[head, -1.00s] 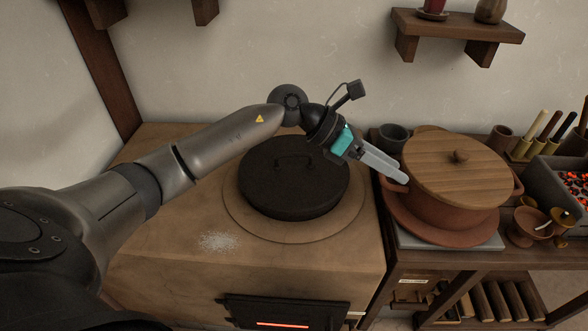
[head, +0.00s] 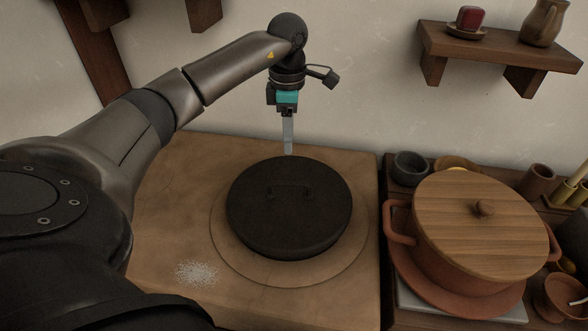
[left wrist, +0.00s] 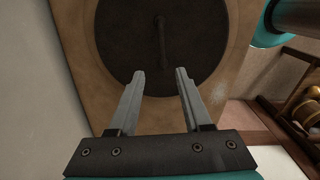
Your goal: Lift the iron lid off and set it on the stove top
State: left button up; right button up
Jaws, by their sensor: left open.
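The round black iron lid (head: 290,220) lies on the round plate of the stove top (head: 165,240), with its loop handle (head: 288,190) on top. In the left wrist view the lid (left wrist: 125,45) fills the upper middle, and its bar handle (left wrist: 162,42) runs up and down the picture. My left gripper (head: 288,152) points down above the far edge of the lid, apart from it. In the left wrist view its two fingers (left wrist: 160,73) are spread with nothing between them, and the handle lies beyond the tips. My right gripper is not in view.
A brown pot with a wooden cover (head: 470,225) stands on the bench right of the stove. A dark cup (head: 410,168) sits behind it. A wall shelf (head: 490,45) hangs above. White grains (head: 197,273) lie at the stove's front left; the stove top beside them is clear.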

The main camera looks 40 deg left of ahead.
pick_arm(q)
jog(key=b, duration=0.2)
send_over(289, 192)
jog(key=f, duration=0.6)
jog(key=shift+s+d+f, duration=0.15)
jog(key=shift+s+d, duration=0.25)
jog(key=shift+d+f+b, duration=0.1)
jog(key=shift+f+b, duration=0.5)
jog(key=shift+f, duration=1.4)
jog(key=shift+f+b, duration=0.3)
jog(key=shift+f, duration=0.75)
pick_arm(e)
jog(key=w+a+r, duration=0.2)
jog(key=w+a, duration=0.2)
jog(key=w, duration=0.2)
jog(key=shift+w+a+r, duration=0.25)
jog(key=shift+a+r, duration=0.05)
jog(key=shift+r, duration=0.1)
pick_arm(q)
grip_shut()
jog(key=shift+w+r, duration=0.1)
jog(key=shift+r, duration=0.1)
